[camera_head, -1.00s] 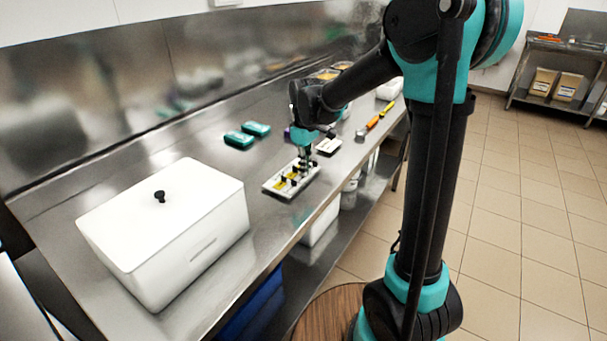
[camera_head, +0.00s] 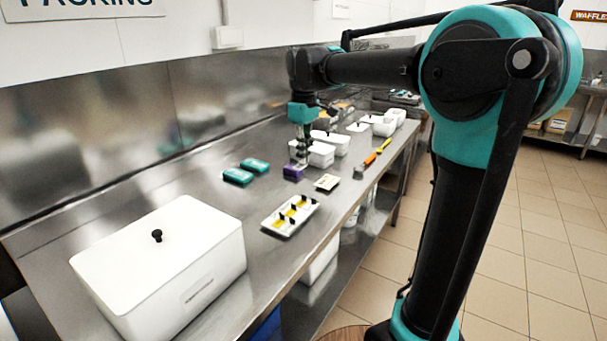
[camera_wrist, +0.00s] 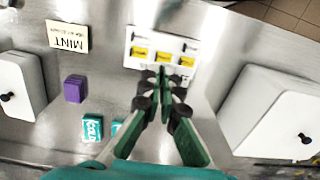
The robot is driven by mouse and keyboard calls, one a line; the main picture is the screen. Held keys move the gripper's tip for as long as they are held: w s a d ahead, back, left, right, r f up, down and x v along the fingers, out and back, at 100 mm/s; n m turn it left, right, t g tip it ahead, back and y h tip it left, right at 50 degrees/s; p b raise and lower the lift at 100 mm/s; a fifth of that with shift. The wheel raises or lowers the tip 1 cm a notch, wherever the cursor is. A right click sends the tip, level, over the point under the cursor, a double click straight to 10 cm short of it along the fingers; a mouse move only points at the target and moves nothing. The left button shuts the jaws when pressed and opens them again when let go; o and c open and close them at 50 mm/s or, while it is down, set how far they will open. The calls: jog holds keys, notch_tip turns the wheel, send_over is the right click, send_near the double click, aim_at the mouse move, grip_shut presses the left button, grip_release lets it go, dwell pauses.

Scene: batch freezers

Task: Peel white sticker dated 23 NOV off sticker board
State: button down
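The white sticker board (camera_head: 271,225) lies on the steel counter, with yellow stickers and black tabs on it. In the wrist view the board (camera_wrist: 152,35) shows three yellow stickers in a row (camera_wrist: 163,56). No date is readable, and I cannot pick out the white 23 NOV sticker. My gripper (camera_head: 301,160) is raised behind the board, clear of it. In the wrist view its fingertips (camera_wrist: 165,76) come together in front of the board's near edge. They look shut; whether a thin sticker is between them is too small to tell.
A large white lidded box (camera_head: 160,265) stands front left. Teal packs (camera_head: 238,175), a purple block (camera_head: 293,172) and a white card (camera_head: 327,182) reading MINT in the wrist view lie near the board. White tubs (camera_head: 320,154) and orange-yellow tools (camera_head: 370,159) are farther back.

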jog(key=shift+r, duration=1.55)
jog(key=shift+r, duration=0.2)
jog(key=shift+r, duration=0.35)
jog(key=shift+r, duration=0.35)
jog(key=shift+r, duration=0.3)
jog(key=shift+r, duration=1.35)
